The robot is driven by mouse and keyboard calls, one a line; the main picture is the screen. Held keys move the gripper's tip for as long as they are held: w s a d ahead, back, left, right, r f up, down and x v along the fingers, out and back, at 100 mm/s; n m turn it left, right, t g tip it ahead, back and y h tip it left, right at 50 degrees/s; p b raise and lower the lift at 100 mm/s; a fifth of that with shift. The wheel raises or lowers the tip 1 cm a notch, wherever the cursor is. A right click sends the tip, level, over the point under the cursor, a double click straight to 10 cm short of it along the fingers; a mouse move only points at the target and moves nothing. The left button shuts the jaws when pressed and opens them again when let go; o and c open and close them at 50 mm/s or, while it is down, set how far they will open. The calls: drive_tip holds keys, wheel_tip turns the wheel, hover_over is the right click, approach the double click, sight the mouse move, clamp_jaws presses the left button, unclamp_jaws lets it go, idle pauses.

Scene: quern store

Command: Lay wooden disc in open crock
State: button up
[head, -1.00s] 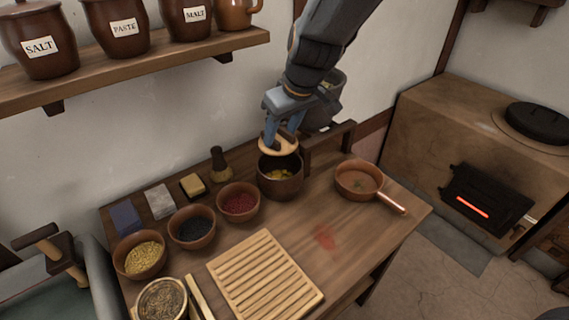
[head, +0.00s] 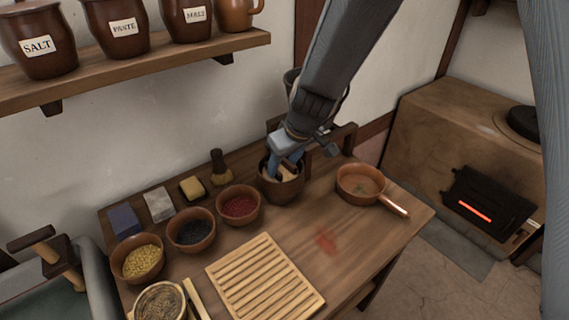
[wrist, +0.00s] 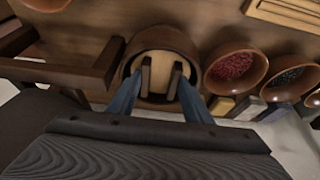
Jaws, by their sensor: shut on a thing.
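The open crock (head: 281,191) is a brown pot standing upright at the back of the wooden table. The wooden disc (wrist: 160,76) is pale and shows inside the crock's mouth in the wrist view; the crock (wrist: 160,37) surrounds it there. My gripper (wrist: 162,75) is shut on the disc, its blue fingers reaching down into the crock's mouth. In the head view my gripper (head: 284,166) and the crock's wall hide most of the disc. The crock's contents are hidden beneath the disc.
A copper pan (head: 360,184) stands right of the crock. A bowl of red grains (head: 238,205) and a bowl of dark grains (head: 191,231) stand to its left. A slatted board (head: 264,278) lies in front. A dark wooden frame (wrist: 60,72) is close beside my gripper.

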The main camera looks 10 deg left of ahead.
drive_tip(key=shift+f+b, duration=0.6)
drive_tip(key=shift+b, duration=0.2)
drive_tip(key=o, duration=1.1)
drive_tip(key=shift+c, duration=0.2)
drive_tip(key=shift+s+r+p, duration=0.1)
drive_tip(key=shift+r+p, duration=0.7)
drive_tip(key=shift+p, duration=0.25)
drive_tip(key=v, duration=1.1)
drive_tip(key=shift+d+r, duration=0.15)
drive_tip(key=shift+r, duration=0.1)
drive_tip(key=s+d+f+m+h, duration=0.1)
drive_tip(key=s+d+f+m, duration=0.1)
drive_tip(key=d, duration=0.7)
drive_tip(key=s+d+f+m+g+h, duration=0.1)
drive_tip(key=s+d+m, duration=0.3)
drive_tip(key=d, duration=0.6)
drive_tip(key=s+d+f+m+g+h, duration=0.1)
drive_tip(key=s+d+f+m, duration=0.2)
drive_tip(key=s+d, duration=0.4)
drive_tip(key=d+m, duration=0.1)
drive_tip(key=d, duration=0.1)
drive_tip(key=shift+d, duration=0.35)
